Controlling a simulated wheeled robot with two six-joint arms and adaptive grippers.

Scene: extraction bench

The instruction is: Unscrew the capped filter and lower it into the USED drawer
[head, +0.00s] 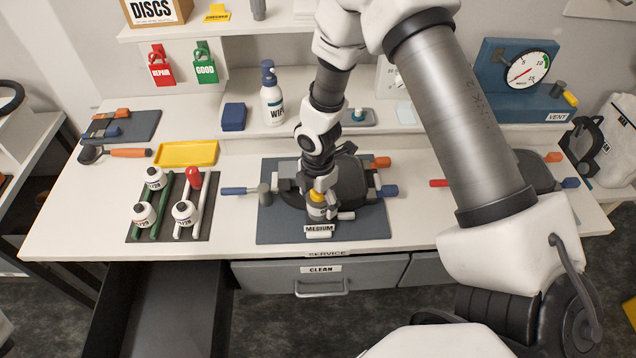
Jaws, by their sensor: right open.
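My right gripper (318,193) is open, pointing down over the front of a dark housing (351,178) on the grey service mat (275,228). Between or just under its fingers shows a small yellow and grey part (317,199), which may be the capped filter. The gripper hides most of it, so I cannot tell whether the fingers touch it. A label reading MEDIUM (318,230) lies in front. An open, dark drawer (165,305) is at the lower left. It looks empty, and no USED label shows. My left gripper is out of view.
Blue and orange handles stick out from the housing. The CLEAN drawer (318,280) is shut. My right arm covers the bench's right middle.

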